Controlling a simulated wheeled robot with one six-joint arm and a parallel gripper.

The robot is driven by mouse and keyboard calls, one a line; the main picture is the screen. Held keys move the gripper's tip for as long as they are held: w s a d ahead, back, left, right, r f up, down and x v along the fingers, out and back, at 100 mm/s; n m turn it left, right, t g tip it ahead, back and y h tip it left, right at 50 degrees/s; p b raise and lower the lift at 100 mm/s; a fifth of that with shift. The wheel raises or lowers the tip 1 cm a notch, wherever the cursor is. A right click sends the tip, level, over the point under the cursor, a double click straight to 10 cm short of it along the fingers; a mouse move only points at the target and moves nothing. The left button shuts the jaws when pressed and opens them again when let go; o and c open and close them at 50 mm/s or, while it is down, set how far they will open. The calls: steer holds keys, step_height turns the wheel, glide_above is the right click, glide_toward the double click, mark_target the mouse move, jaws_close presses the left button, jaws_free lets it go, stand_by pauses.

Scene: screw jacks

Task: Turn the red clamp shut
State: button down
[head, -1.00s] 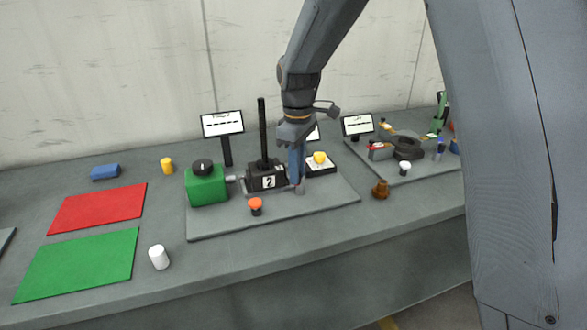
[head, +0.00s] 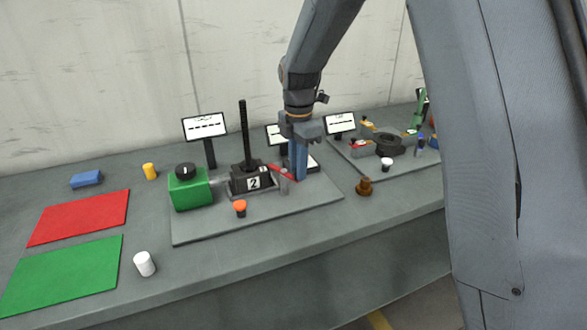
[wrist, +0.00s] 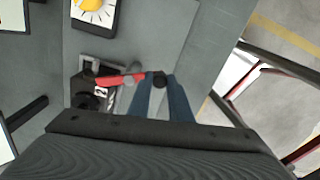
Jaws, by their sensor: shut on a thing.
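The red clamp's lever (head: 280,171) shows at the right side of the black screw jack marked 2 (head: 240,180). In the wrist view the red lever (wrist: 120,79) runs sideways from the jack to a dark knob at its end. My gripper (head: 300,178) points down at the right of the jack. In the wrist view its two blue fingers (wrist: 160,90) stand on either side of the dark knob, shut on the lever's end. A small grey post (head: 284,186) stands close by the lever. The fingers hide part of the area behind them.
A green block with a black knob (head: 189,190) stands left of the jack, and an orange button (head: 240,208) in front. A brown piece (head: 364,186) and another station (head: 388,145) are to the right.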

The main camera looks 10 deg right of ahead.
steer(key=shift+w+d+n, duration=0.3)
steer(key=shift+w+n, duration=0.1)
steer(key=shift+n, duration=0.6)
steer(key=shift+w+d+n, duration=0.3)
steer(key=shift+w+n, duration=0.1)
steer(key=shift+n, duration=0.6)
steer(key=shift+r, duration=0.1)
steer(key=c, duration=1.6)
jaws_free()
steer(key=shift+r+b, duration=1.15)
steer(key=shift+r, duration=2.7)
steer(key=s+d+f+m, duration=0.3)
steer(key=s+m, duration=0.5)
steer(key=m, duration=0.1)
steer(key=s+d+f+m, duration=0.3)
steer(key=s+f+m, duration=0.1)
steer(key=s+m, duration=0.4)
steer(key=s+d+f+m+t, duration=0.1)
steer(key=s+d+f+m, duration=0.2)
steer(key=s+m, duration=0.5)
steer(key=shift+s+d+f+m, duration=0.15)
steer(key=shift+f+m, duration=0.15)
steer(key=shift+m, duration=0.25)
steer(key=shift+s+d+f+m, duration=0.15)
steer(key=shift+f+m, duration=0.15)
steer(key=shift+m, duration=0.25)
